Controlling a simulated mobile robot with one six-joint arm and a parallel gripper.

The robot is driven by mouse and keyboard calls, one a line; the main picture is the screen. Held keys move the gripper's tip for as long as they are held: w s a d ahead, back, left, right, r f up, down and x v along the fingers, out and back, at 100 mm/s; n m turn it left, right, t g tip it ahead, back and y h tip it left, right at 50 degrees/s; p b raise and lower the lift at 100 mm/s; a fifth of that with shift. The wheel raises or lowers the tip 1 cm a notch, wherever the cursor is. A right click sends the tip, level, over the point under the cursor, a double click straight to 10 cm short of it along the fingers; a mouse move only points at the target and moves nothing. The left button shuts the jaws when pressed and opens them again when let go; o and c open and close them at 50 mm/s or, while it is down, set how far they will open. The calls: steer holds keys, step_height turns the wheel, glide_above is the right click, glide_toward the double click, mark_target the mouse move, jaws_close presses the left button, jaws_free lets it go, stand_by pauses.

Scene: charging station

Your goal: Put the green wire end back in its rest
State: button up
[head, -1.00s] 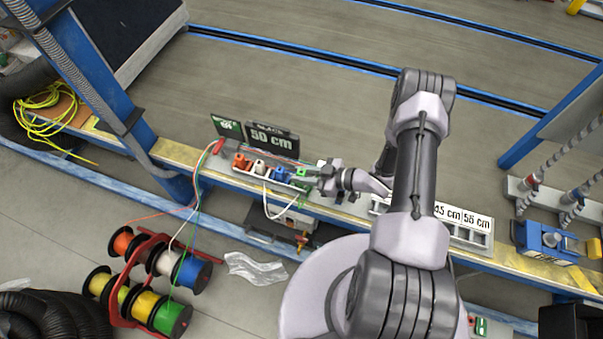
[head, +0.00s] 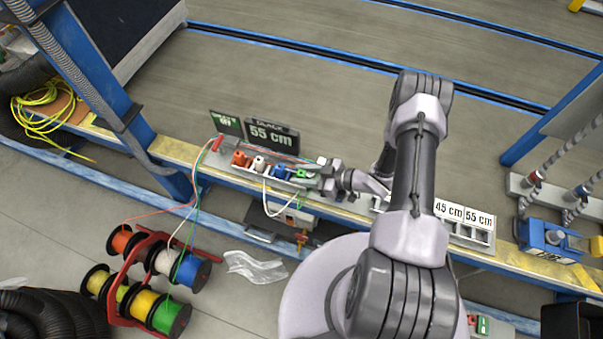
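A row of coloured wire rests sits on the grey rail on the bench: orange (head: 239,159), white (head: 259,164), blue (head: 281,173) and green (head: 302,174) at the right end. The green wire (head: 196,200) runs from the green spool (head: 171,317) up to the red guide (head: 217,142) at the rail's left end. My gripper (head: 314,180) is at the green rest, reaching in from the right. Its fingers are small and partly overlap the rest. I cannot tell whether they hold the green wire end, which I cannot make out.
A black sign (head: 271,134) reading 55 cm stands behind the rests. Bins labelled 45 cm and 55 cm (head: 465,219) are right of my arm. A red spool rack (head: 135,265) stands on the floor at left. A blue machine (head: 545,240) is at far right.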

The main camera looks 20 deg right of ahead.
steer(key=shift+o, duration=0.8)
steer(key=shift+s+d+r, duration=0.25)
steer(key=shift+d, duration=0.1)
steer(key=p+v, duration=0.5)
steer(key=v, duration=1.1)
steer(key=shift+s+d+p, duration=0.2)
steer(key=shift+p, duration=0.1)
steer(key=shift+f, duration=0.1)
